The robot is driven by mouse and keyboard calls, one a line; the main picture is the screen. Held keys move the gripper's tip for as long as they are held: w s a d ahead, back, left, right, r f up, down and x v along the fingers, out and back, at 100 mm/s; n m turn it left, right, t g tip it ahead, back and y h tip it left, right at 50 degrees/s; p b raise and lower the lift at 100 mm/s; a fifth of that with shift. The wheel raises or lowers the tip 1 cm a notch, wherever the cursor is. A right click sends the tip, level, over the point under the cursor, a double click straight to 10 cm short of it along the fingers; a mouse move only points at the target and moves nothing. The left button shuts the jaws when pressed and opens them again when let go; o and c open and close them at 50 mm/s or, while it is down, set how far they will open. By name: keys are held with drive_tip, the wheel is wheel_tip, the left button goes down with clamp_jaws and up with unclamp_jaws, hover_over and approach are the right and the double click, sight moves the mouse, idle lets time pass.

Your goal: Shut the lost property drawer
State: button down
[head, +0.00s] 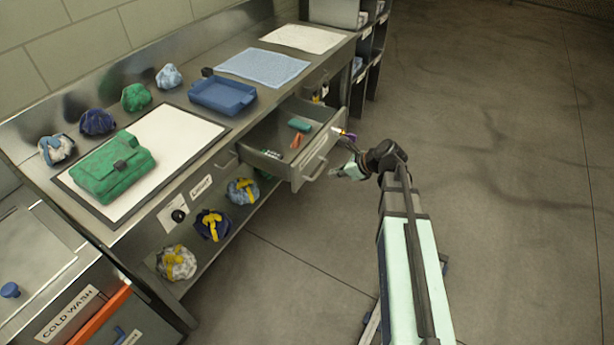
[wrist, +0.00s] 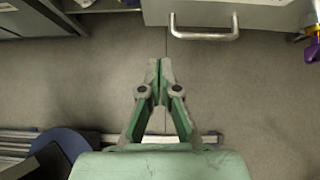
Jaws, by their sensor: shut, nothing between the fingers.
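The drawer (head: 303,140) stands pulled out from the front of the steel bench in the head view, with a teal item (head: 299,125) and an orange item (head: 297,141) inside. Its front with a bar handle (head: 316,169) faces the aisle. The drawer front (wrist: 240,8) and handle (wrist: 204,36) also show at the top of the wrist view. My gripper (head: 346,171) is outside the drawer, in front of its right part. In the wrist view my gripper (wrist: 159,66) is shut and empty, with a gap of floor between its fingertips and the handle.
The bench top holds a green bag (head: 113,168) on a white mat, a blue tray (head: 222,96) and several bundled bags. More bundles lie on the shelf below. The floor (head: 500,170) to the right is clear.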

drive_tip(key=p, duration=0.3)
approach(300, 178)
drive_tip(key=shift+m, duration=0.3)
drive_tip(key=x, duration=0.5)
drive_tip(key=shift+s+d+f, duration=0.15)
drive_tip(key=shift+d+f, duration=0.1)
drive_tip(key=shift+f, duration=0.05)
drive_tip(key=shift+w+a+p, duration=0.3)
drive_tip(key=shift+a+p, duration=0.05)
drive_tip(key=shift+a, duration=0.2)
